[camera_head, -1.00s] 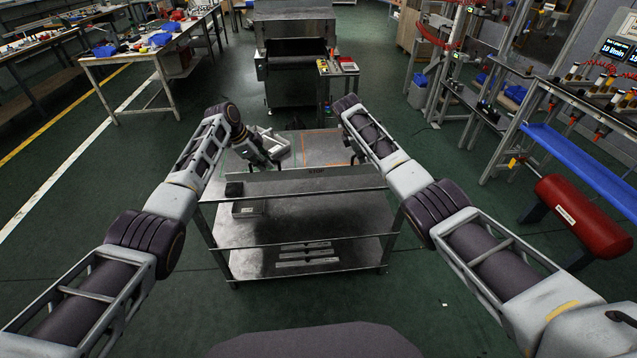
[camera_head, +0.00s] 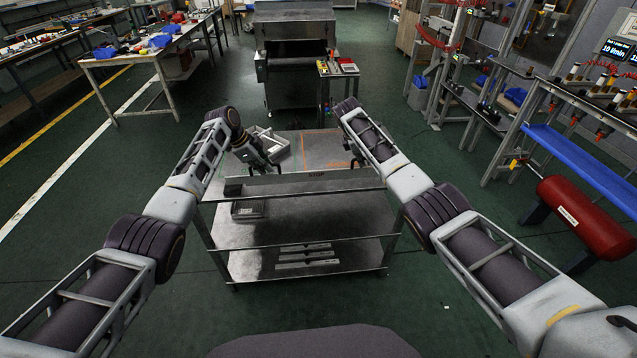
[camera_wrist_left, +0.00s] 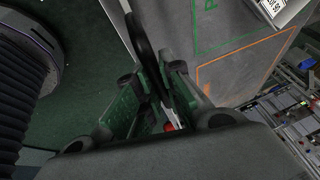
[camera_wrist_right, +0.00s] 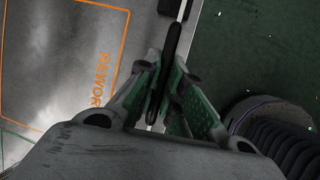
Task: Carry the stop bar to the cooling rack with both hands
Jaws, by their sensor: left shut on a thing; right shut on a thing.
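In the left wrist view the left gripper's fingers (camera_wrist_left: 160,105) are closed around a dark grip. In the right wrist view the right gripper's fingers (camera_wrist_right: 160,95) are closed around a black grip (camera_wrist_right: 172,45). The arms partly hide the bar's ends. I cannot tell which thing is the cooling rack.
The cart has lower shelves (camera_head: 310,225) with metal pieces, and its top shows orange REWORK marking (camera_wrist_right: 98,75). A pale tray (camera_head: 272,142) stands by my left gripper. A dryer (camera_head: 296,60) stands behind; a red cylinder (camera_head: 585,217) is at right. Green floor lies open at left.

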